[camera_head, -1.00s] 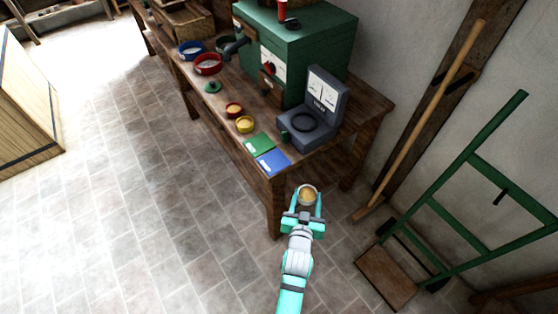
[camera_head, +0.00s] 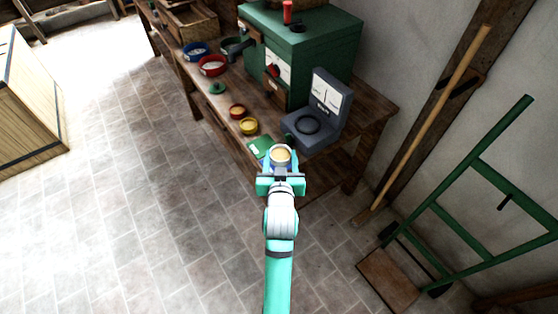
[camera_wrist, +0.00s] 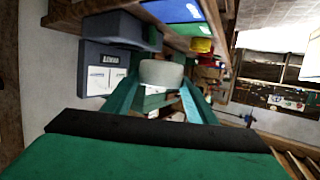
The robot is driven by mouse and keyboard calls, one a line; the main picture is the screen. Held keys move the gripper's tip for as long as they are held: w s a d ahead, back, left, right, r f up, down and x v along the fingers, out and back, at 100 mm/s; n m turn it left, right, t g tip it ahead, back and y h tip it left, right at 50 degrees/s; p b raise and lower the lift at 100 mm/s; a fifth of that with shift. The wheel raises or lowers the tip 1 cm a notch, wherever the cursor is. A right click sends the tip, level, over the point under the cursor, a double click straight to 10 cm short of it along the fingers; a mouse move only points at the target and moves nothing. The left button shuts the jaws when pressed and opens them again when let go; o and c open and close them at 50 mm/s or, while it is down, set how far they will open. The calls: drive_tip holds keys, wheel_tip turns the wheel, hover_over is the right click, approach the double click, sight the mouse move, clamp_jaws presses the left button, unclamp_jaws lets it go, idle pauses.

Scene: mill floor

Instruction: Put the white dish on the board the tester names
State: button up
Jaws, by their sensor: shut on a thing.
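My gripper (camera_head: 281,162) is shut on the white dish (camera_head: 281,154), which holds something yellowish. The dish also shows between the fingers in the wrist view (camera_wrist: 162,73). In the head view the gripper overlaps the bench's near end, covering most of the blue board. The green board (camera_head: 259,146) lies on the bench just left of it. The blue board (camera_wrist: 172,10) and the green board (camera_wrist: 190,30) show at the top of the wrist view. The grey tester (camera_head: 322,112) stands on the bench to the right, with a white two-part panel; its lettering is too small to read.
A green machine (camera_head: 312,50) stands behind. A green hand truck (camera_head: 470,165) and wooden pole lean at right.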

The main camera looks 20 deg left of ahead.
sight(278, 155)
drive_tip(key=w+a+f, duration=0.1)
drive_tip(key=f, duration=0.1)
drive_tip(key=w+f, duration=0.2)
drive_tip(key=w+a+f, duration=0.1)
drive_tip(key=w+f, duration=0.1)
drive_tip(key=shift+w+a+f, duration=0.15)
drive_tip(key=shift+w+a, duration=0.05)
drive_tip(key=shift+a, duration=0.1)
drive_tip(key=shift+w+f, duration=0.1)
drive_tip(key=shift+f, duration=1.5)
drive_tip(key=shift+f, duration=0.2)
drive_tip(key=o, duration=1.2)
drive_tip(key=shift+r, duration=0.1)
